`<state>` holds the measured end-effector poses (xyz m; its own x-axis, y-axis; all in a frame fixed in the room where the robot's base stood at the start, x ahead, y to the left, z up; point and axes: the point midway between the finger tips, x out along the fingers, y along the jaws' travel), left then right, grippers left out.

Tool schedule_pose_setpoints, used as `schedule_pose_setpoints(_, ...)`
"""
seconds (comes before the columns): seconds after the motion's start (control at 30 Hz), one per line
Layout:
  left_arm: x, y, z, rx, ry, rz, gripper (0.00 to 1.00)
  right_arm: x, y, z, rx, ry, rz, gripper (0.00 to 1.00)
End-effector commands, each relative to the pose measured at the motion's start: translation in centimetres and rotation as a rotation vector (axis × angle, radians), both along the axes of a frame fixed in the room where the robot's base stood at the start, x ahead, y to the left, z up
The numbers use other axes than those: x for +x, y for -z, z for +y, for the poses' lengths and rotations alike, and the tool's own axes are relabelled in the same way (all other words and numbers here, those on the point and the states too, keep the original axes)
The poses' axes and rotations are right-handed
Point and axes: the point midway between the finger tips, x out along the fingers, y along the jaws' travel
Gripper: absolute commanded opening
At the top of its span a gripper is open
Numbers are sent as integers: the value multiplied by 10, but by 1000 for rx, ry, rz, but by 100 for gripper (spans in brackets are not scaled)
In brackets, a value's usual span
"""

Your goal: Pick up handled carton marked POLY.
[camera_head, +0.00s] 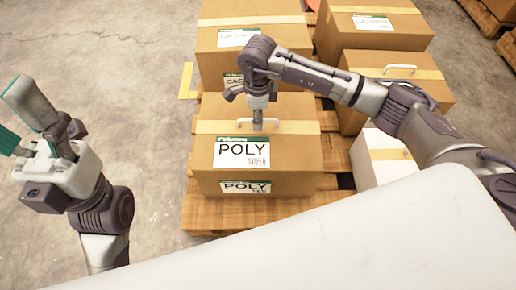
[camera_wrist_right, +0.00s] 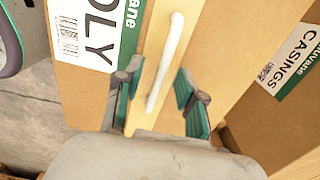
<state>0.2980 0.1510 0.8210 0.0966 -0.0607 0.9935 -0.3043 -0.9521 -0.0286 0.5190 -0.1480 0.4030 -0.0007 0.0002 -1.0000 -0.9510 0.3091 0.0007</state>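The brown POLY carton (camera_head: 300,150) stands on a wooden pallet, with white POLY labels on its front and top and a tan tape strip. Its white handle (camera_wrist_right: 165,62) crosses the right wrist view; in the head view my right gripper (camera_head: 258,122) partly hides it. That gripper is over the carton top with its fingers apart. In the right wrist view the open fingers (camera_wrist_right: 158,98) are on either side of the handle, with gaps visible. My left gripper (camera_head: 14,118) is at the far left, fingers spread, empty, away from the cartons.
A carton marked CASINGS (camera_head: 295,37) stands right behind the POLY carton. Other cartons (camera_head: 372,25) are behind right, one with a white handle (camera_head: 400,68). A white box (camera_head: 366,165) is close on the right. The pallet (camera_head: 200,216) edges show in front. Concrete floor (camera_head: 120,100) at left is clear.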

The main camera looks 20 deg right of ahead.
Motion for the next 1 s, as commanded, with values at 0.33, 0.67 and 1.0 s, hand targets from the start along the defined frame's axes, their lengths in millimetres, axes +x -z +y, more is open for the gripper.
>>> schedule_pose_setpoints(0.33,1,-4,-1,3,-1,-25,62,0,16,0,0,0,0,39)
schedule_pose_setpoints(0.67,1,-4,-1,3,-1,-25,62,0,16,-1,0,1,0,0)
schedule_pose_setpoints(1.0,1,-4,-1,2,0,-26,62,2,13,0,2,1,-6,0)
